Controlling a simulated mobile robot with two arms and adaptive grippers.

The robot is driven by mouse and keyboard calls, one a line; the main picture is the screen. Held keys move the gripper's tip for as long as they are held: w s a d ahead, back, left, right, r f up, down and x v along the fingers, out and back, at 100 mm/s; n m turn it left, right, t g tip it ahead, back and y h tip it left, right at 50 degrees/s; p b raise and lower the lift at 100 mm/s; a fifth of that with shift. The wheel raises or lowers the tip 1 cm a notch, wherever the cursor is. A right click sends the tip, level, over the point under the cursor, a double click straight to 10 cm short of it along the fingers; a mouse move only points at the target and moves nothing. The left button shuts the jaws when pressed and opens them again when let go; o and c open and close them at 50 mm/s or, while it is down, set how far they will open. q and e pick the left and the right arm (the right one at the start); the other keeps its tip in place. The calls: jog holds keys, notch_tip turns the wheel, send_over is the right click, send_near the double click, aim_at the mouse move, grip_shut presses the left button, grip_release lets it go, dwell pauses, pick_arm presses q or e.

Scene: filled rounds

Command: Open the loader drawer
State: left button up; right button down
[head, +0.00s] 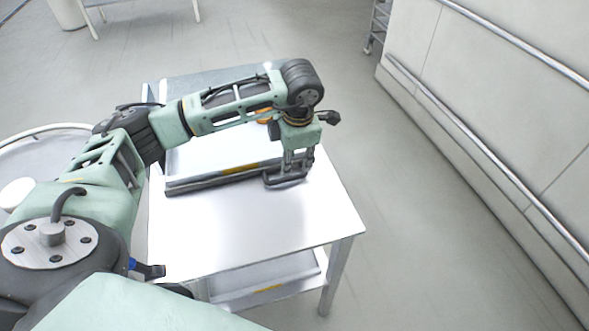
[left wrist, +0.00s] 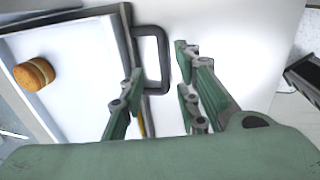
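The loader drawer (head: 200,151) is a shallow white tray with a dark front bar and a yellow mark, on a white table. Its dark D-shaped handle (head: 286,182) juts from the front bar; the handle also shows in the left wrist view (left wrist: 165,62). My left gripper (head: 292,165) is over the handle, pointing down. In the left wrist view its fingers (left wrist: 160,66) are apart, with the handle's outer bar between them in the picture. Whether they touch it I cannot tell. My arm hides part of the drawer. My right gripper is not in view.
A round burger bun (left wrist: 34,74) lies in the drawer. The white table top (head: 245,225) is bare in front of the drawer. A lower shelf (head: 265,280) shows under it. A wall with metal rails (head: 480,120) stands at the right, with clear floor between.

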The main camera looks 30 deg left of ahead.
aim_at(292, 176)
pick_arm(q)
jog(key=f, duration=0.4)
jog(key=f+p, duration=0.1)
jog(key=f, duration=0.1)
jog(key=shift+w+a+f, duration=0.35)
grip_shut()
